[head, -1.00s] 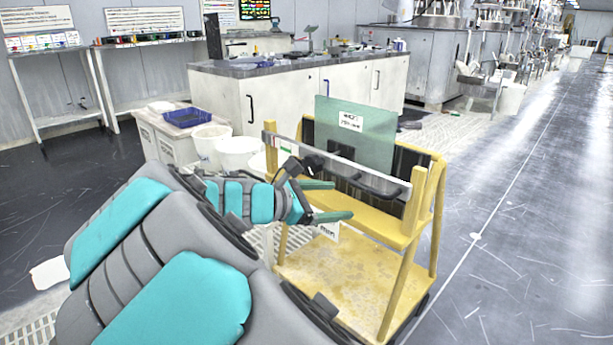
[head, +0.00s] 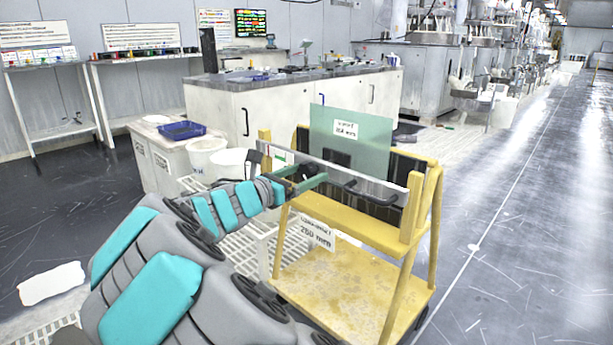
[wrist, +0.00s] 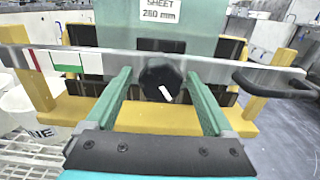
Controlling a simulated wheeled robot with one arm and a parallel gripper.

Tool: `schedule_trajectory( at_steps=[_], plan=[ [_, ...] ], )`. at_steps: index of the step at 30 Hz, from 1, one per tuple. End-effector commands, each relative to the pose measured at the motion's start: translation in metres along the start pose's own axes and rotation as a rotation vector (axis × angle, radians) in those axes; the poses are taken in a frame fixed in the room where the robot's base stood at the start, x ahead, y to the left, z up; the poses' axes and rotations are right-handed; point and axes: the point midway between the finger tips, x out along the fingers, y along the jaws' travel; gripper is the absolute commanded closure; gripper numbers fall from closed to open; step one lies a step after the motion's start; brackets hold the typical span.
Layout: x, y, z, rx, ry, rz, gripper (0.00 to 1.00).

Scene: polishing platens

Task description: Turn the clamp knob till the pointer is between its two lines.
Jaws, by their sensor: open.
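The clamp knob (wrist: 160,80) is black and round, with a white mark slanting down to the right on its face. It sits on the metal bar (wrist: 225,72) of the yellow stand. My gripper (wrist: 158,85) is open, with one green finger on each side of the knob and a gap at both sides. In the head view my gripper (head: 300,180) is at the bar, and the knob (head: 308,170) is partly covered by it. At the bar's left end is a white plate with red and green marks (wrist: 68,62). I cannot make out a separate pointer.
A green sheet (head: 348,139) stands upright behind the bar. A black handle (wrist: 270,88) sticks out of the bar to the right of the knob. White buckets (head: 228,162) and a slatted white platform (head: 240,245) are at the left. The floor at the right is clear.

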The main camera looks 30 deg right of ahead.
Motion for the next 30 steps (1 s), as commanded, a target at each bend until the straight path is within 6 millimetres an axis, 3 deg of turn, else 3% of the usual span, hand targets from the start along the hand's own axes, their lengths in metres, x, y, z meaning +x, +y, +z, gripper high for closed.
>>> schedule_trajectory(
  at_steps=[10,30],
  plan=[
    [0.0045,-0.0004,0.0001,0.000,0.000,-0.001,0.13],
    [0.0043,-0.0004,-0.0002,-0.001,0.000,-0.001,0.88]
  ],
)
